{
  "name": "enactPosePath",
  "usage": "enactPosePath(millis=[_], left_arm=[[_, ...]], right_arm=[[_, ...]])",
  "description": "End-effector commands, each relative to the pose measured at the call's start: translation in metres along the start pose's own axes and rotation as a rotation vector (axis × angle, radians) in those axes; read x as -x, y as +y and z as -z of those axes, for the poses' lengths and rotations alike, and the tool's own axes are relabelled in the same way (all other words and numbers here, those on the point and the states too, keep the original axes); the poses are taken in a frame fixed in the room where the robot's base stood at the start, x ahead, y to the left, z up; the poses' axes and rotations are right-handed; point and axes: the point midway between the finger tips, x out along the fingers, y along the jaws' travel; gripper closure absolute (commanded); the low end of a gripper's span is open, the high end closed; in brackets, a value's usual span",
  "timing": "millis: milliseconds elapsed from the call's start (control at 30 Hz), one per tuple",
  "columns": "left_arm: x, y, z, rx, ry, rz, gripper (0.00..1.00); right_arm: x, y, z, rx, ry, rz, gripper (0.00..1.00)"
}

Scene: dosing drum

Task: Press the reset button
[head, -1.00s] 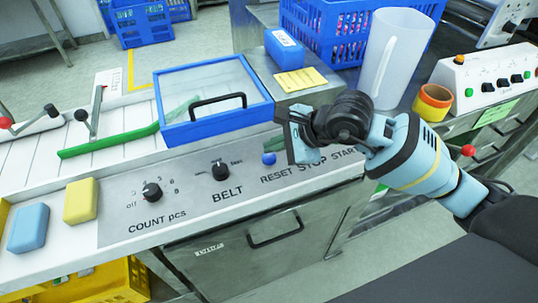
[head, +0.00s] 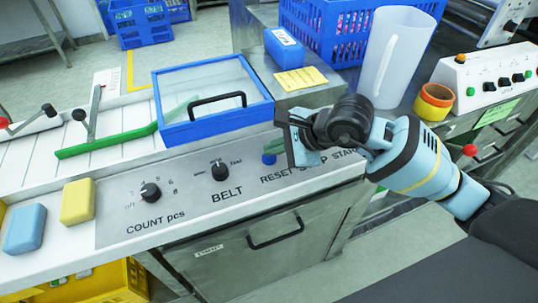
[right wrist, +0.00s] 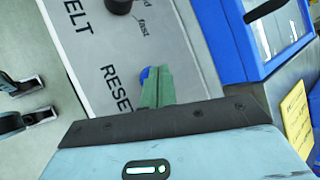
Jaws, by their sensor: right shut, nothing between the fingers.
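The blue reset button (head: 268,159) sits on the grey control panel above the RESET label. My right gripper (head: 274,147) is shut and empty, its green fingertips right at the button in the head view. In the right wrist view the fingertips (right wrist: 157,88) overlap part of the blue button (right wrist: 145,72). I cannot tell whether they touch it or hover just above. The gripper body covers the panel above the STOP and START labels, so any buttons there are hidden. My left gripper is not in view.
The COUNT knob (head: 150,193) and BELT knob (head: 220,170) are left of the button. A blue-framed clear lid (head: 212,95) with a black handle lies behind the panel. A grey housing with a yellow note (head: 300,80) stands behind my gripper. A drawer handle (head: 275,232) is below.

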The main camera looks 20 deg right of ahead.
Motion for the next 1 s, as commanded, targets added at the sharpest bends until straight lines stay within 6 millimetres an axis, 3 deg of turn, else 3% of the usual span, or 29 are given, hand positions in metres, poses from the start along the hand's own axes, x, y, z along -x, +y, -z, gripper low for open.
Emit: enactPosePath(millis=[1000], left_arm=[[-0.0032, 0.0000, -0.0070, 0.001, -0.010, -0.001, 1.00]], right_arm=[[-0.0057, 0.0044, 0.0044, 0.000, 0.001, -0.001, 1.00]])
